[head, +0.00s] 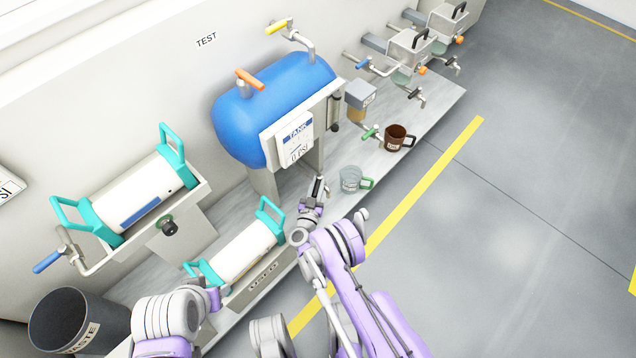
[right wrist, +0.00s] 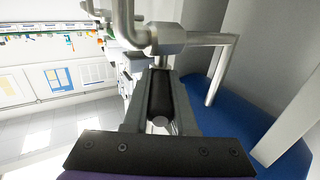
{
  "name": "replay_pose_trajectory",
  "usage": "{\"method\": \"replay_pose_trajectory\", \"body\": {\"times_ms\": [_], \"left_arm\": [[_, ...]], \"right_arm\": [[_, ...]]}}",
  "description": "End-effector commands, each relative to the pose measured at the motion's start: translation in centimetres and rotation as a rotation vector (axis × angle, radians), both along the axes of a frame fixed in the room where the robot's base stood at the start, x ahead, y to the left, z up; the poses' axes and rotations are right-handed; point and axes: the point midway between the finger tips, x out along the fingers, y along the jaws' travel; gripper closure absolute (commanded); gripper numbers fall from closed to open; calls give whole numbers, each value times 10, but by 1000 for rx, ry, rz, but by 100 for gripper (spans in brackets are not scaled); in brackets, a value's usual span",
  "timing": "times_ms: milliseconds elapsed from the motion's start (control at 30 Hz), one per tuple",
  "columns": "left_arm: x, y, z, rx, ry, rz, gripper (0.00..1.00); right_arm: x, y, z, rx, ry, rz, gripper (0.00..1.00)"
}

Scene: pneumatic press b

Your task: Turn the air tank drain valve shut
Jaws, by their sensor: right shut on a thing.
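The blue air tank (head: 235,105) is mounted on the wall above the bench, with a TANK gauge box (head: 298,138) on its front. My right gripper (head: 318,187) is below the tank, near its right support. In the right wrist view the gripper (right wrist: 160,105) is shut on a dark handle (right wrist: 160,88) with a round grey end. The handle sits below a metal valve body (right wrist: 165,38) joined to pipes; I take this to be the drain valve. In the head view the gripper hides the valve. My left gripper (head: 222,291) is low by the bench; its fingers are unclear.
An orange-handled valve (head: 250,78) and a yellow-handled valve (head: 278,26) are on top of the tank. A clear mug (head: 350,179) and a brown mug (head: 395,137) stand right of my gripper. A white cylinder (head: 243,251) lies on the bench. A waste bin (head: 70,318) stands lower left.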

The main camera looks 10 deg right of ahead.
Motion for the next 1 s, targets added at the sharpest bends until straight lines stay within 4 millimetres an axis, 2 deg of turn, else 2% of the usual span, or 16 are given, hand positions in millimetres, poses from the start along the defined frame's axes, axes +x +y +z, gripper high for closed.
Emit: {"method": "replay_pose_trajectory", "body": {"times_ms": [567, 600, 767, 1000], "left_arm": [[0, 0, 0, 0, 0, 0, 50], [0, 0, 0, 0, 0, 0, 50], [0, 0, 0, 0, 0, 0, 50], [0, 0, 0, 0, 0, 0, 50]], "right_arm": [[1, 0, 1, -1, -1, -7, 100], [1, 0, 1, -1, -1, -7, 73], [1, 0, 0, -1, -1, -7, 45], [0, 0, 0, 0, 0, -7, 45]]}}
